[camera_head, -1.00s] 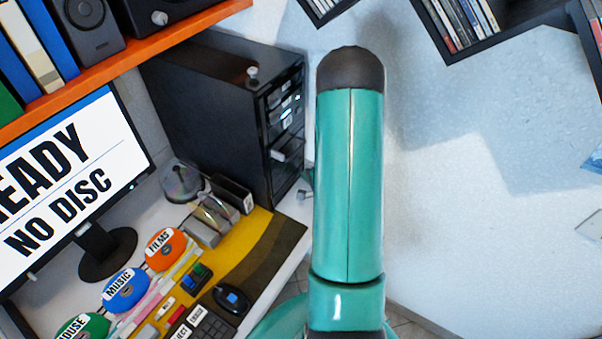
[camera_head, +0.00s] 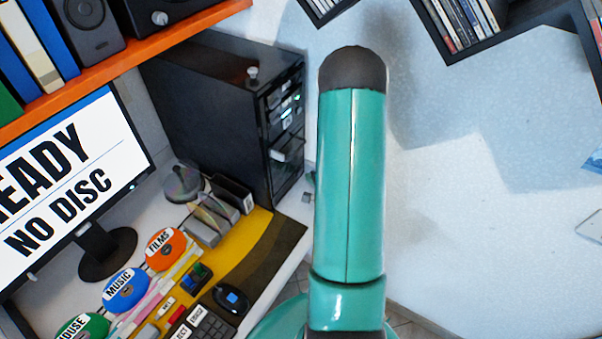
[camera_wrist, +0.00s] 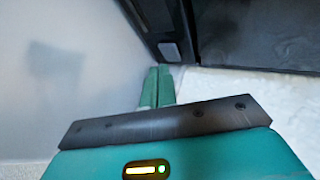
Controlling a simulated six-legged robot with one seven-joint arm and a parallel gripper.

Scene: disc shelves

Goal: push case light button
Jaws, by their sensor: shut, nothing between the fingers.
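The black computer case (camera_head: 215,110) stands on the desk in the head view, with a knob on top and lit parts on its front. In the wrist view the case's dark side (camera_wrist: 255,38) fills the upper right. A small pale square button (camera_wrist: 170,51) sits low on the dark case front there; whether it is the light button I cannot tell. My gripper (camera_wrist: 158,72) is shut and empty, its green fingertips just below the square button in the picture. Contact cannot be made out. In the head view my arm hides most of the gripper.
The monitor (camera_head: 70,165) reads "READY NO DISC". Labelled discs (camera_head: 125,290), a disc spindle (camera_head: 183,183) and a mouse (camera_head: 231,297) lie on the desk left of my arm. An orange shelf (camera_head: 130,65) overhangs the monitor. Disc shelves (camera_head: 470,50) are at upper right.

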